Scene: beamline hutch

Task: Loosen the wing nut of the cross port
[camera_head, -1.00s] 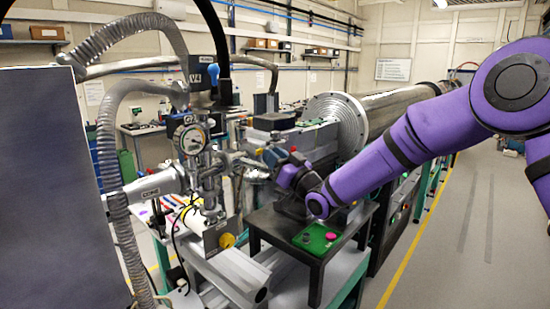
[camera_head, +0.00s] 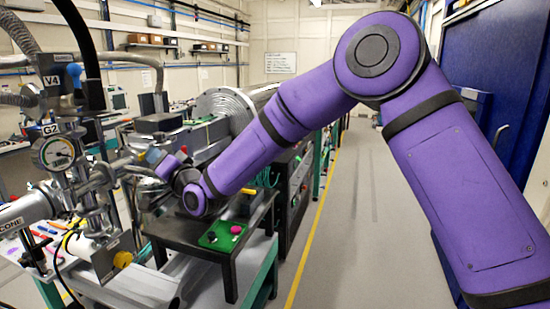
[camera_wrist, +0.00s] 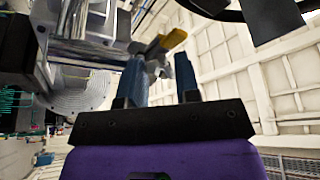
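In the head view the cross port (camera_head: 92,190) is a metal pipe cross on the left, below a round gauge (camera_head: 58,152). My gripper reaches in to its right, its tips hard to make out. In the wrist view my gripper (camera_wrist: 160,62) shows two blue fingers standing apart, with nothing clearly gripped. Beyond the tips are a yellow part (camera_wrist: 173,40) and small grey metal pieces. I cannot tell whether either is the wing nut, or whether the fingers touch anything. No wing nut is clearly recognisable in the head view.
A black bench (camera_head: 205,228) with a green plate (camera_head: 222,236) lies under my arm. A large flanged tube (camera_head: 226,112) runs behind. The floor on the right is clear up to a blue door (camera_head: 498,85).

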